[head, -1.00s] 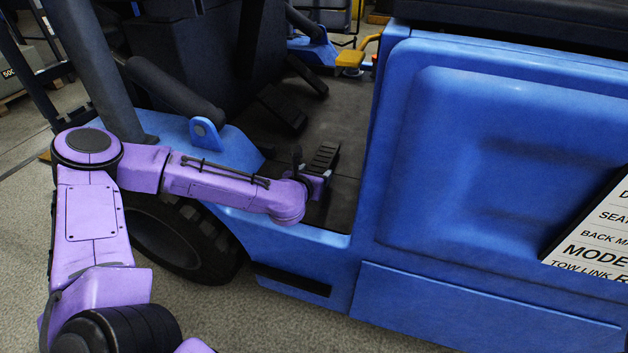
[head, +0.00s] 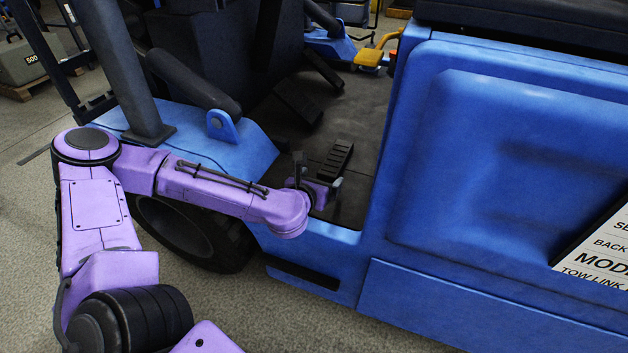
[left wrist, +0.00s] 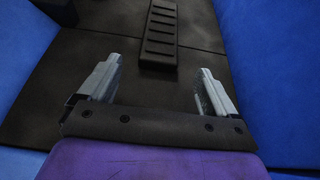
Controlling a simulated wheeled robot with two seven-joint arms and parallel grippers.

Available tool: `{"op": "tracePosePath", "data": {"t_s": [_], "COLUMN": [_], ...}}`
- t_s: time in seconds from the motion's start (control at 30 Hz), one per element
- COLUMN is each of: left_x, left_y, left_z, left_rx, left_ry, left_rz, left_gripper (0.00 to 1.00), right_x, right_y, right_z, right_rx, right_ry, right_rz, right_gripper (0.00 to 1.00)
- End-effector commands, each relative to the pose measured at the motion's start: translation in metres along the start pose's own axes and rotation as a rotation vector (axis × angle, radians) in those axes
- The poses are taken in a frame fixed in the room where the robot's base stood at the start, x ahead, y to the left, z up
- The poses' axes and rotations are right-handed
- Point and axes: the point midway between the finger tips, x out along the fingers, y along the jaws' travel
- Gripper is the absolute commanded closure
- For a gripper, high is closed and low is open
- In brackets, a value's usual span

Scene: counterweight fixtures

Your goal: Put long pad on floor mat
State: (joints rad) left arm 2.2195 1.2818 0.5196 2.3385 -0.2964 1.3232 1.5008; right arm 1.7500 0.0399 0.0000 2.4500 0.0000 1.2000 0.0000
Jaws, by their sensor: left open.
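The long pad (head: 337,158) is a narrow black ribbed strip. It lies on the dark floor mat (head: 356,125) in the footwell of the blue vehicle, and it also shows at the top of the left wrist view (left wrist: 160,28). My left gripper (head: 320,183) is at the near end of the pad, over the sill side of the footwell. In the left wrist view the two grey fingers of the gripper (left wrist: 160,68) are wide apart with nothing between them. The pad's near end is just beyond the fingertips. My right gripper is not in view.
Black pedals (head: 299,101) stand deeper in the footwell. The blue side panel (head: 500,150) walls the footwell on the right, and a blue fender (head: 225,152) is on the left. A yellow part (head: 368,57) is at the far side.

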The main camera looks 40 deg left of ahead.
Motion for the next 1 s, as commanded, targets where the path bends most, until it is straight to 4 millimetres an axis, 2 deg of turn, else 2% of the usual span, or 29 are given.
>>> {"op": "tracePosePath", "data": {"t_s": [0.03, 0.13, 0.2, 0.3, 1.0], "left_x": [-0.015, -0.038, -0.050, -0.059, -0.060], "left_y": [0.000, 0.000, 0.000, 0.000, 0.000], "left_z": [0.004, 0.005, 0.006, 0.003, 0.000], "left_rx": [-0.005, -0.004, 0.000, 0.000, 0.001], "left_ry": [0.000, 0.001, 0.003, 0.002, 0.000], "left_rz": [0.000, -0.001, 0.000, 0.000, 0.000], "left_gripper": [0.09, 0.09, 0.09, 0.09, 0.09], "right_x": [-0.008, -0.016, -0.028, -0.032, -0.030], "right_y": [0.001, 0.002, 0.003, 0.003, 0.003], "right_z": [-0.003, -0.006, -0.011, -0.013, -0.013], "right_rx": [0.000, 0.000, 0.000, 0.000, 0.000], "right_ry": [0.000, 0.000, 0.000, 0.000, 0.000], "right_rz": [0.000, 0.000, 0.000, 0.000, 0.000], "right_gripper": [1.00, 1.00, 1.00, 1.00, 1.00]}}
